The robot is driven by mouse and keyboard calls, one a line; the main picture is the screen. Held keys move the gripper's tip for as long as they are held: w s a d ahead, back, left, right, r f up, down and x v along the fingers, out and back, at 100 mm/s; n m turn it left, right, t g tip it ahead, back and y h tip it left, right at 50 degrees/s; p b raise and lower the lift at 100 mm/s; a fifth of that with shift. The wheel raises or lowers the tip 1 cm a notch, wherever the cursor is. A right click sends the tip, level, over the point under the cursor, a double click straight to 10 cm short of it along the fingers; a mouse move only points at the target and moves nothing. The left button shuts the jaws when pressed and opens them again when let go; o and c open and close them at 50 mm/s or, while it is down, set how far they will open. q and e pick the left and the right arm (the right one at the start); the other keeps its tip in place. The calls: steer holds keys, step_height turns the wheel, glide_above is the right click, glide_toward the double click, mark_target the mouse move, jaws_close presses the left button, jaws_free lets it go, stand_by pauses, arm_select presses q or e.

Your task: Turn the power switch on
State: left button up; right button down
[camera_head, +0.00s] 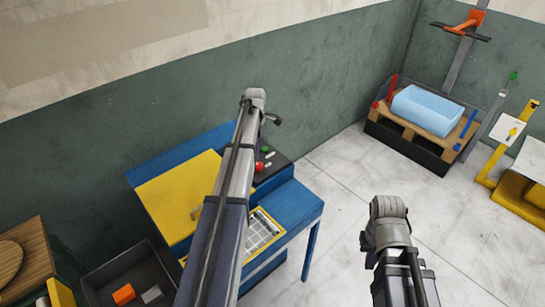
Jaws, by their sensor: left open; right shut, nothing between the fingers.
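A dark control box (272,177) sits at the back right of the blue press bench. It carries a red button (259,167), a green button (265,149) and a small pale part that may be a switch. I cannot tell which part is the power switch or its position. My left arm crosses in front of the bench and hides part of it. My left gripper (274,119) is open, appearing above the control box in the picture, apart from it. My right gripper (367,246) is shut and empty over the floor, right of the bench.
The blue bench (300,207) has a yellow panel (178,195) and a yellow-framed grid. A black bin (108,276) with an orange block stands at lower left. A pallet (434,140) with a pale blue block is at back right. The floor between is clear.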

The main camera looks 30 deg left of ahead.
mark_target(258, 164)
arm_select(q)
steer(key=shift+s+f+b, duration=0.1)
steer(key=shift+f+b, duration=0.35)
steer(key=shift+b, duration=0.1)
step_height(258, 164, down, 7)
steer(key=b, duration=0.6)
steer(key=shift+b, duration=0.4)
steer(key=shift+r, duration=0.1)
steer(key=shift+c, duration=0.4)
jaws_close()
